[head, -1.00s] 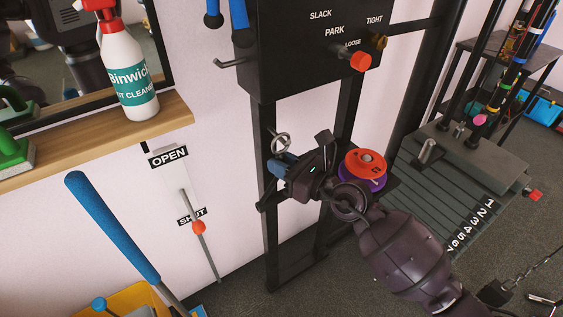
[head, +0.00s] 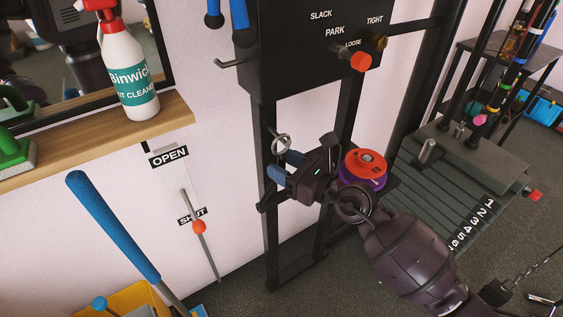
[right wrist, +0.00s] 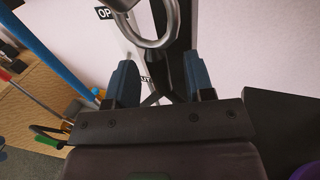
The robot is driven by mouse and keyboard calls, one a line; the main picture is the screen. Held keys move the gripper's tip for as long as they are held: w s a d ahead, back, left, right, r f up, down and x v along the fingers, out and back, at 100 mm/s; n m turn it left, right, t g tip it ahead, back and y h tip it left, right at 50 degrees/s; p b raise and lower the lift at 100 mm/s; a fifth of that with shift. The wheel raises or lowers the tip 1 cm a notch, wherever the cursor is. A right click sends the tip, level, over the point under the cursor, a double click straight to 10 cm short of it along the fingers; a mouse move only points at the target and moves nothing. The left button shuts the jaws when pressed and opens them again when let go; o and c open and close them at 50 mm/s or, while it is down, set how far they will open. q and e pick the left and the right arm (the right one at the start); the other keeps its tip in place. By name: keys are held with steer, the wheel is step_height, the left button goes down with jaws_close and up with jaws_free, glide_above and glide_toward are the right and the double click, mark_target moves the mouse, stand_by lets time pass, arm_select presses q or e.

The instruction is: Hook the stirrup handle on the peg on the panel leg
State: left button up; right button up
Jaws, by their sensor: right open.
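The stirrup handle, a silver ring (head: 281,143), is at the dark left panel leg (head: 271,235), above my right gripper's fingers. In the right wrist view the ring (right wrist: 152,38) is large at the top, with its upper part cut off. The peg is not clear to me, and I cannot tell whether the ring hangs on it. My right gripper (head: 279,165) is open, its two blue fingers apart just below the ring. In the right wrist view its fingers (right wrist: 161,80) are spread with nothing gripped between them. My left gripper is not in view.
Red (head: 365,163) and purple plates sit just right of my right gripper. A blue-gripped bar (head: 112,225) leans at the left. Ridged dark flooring lies right.

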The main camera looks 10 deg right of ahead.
steer(key=shift+v, duration=5.05)
steer(key=s+d+f+n+g+h, duration=0.1)
steer(key=s+d+f+n+h, duration=0.25)
steer(key=s+f+n, duration=0.45)
steer(key=s+d+f+n+g+h, duration=0.2)
steer(key=s+f+n+h, duration=0.25)
steer(key=s+n, duration=0.75)
steer(key=s+d+f+n+g+h, duration=0.1)
steer(key=s+d+f+n+h, duration=0.25)
steer(key=s+f+n, duration=0.45)
arm_select(q)
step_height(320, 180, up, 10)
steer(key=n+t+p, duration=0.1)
steer(key=p, duration=1.1)
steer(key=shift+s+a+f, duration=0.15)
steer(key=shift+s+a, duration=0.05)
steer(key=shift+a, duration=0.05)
arm_select(e)
step_height(320, 180, up, 12)
steer(key=n+t, duration=0.1)
steer(key=shift+s, duration=0.4)
